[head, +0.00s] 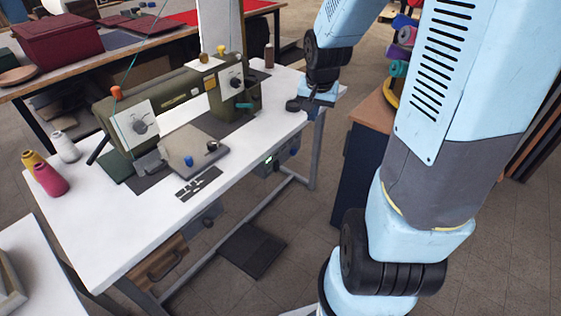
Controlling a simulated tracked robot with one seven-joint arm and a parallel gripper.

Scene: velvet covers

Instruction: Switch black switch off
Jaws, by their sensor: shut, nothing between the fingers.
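An olive-green sewing machine (175,95) stands on a white table (105,225). A grey plate (195,145) at its front carries a small black knob (212,146) and a blue knob (188,160). A grey control box (277,158) with a small green light hangs under the table's front edge; switch detail on it is too small to make out. I cannot tell which part is the black switch or its position. My gripper (297,104) is shut and empty at the table's right end, right of the machine and above the control box; its fingertips are small and dark.
Yellow, pink and white thread cones (47,178) stand at the table's left end. A dark pedal (252,250) lies on the floor below. A cabinet with fabric rolls (405,35) stands to the right, partly behind my arm. The table's front left is clear.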

